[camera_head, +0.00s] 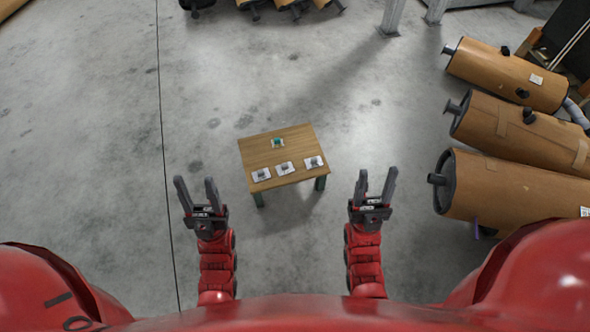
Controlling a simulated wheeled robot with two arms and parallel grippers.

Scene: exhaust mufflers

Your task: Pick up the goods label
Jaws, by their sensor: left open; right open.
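Several small white labels lie on a small wooden table. Three are in a row near its front edge: a left one (261,175), a middle one (285,168) and a right one (314,162), each with a dark grey piece on it. A further small item with a green top (278,142) sits near the back of the table. I cannot tell which is the goods label. My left gripper (195,180) is open and empty, left of the table. My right gripper (377,179) is open and empty, right of the table. Neither touches anything.
The wooden table (255,152) has green legs and stands on open grey concrete floor (110,120). Large brown-wrapped mufflers (508,75) lie stacked at the right. More brown cylinders (285,4) and grey posts (391,15) are at the far back.

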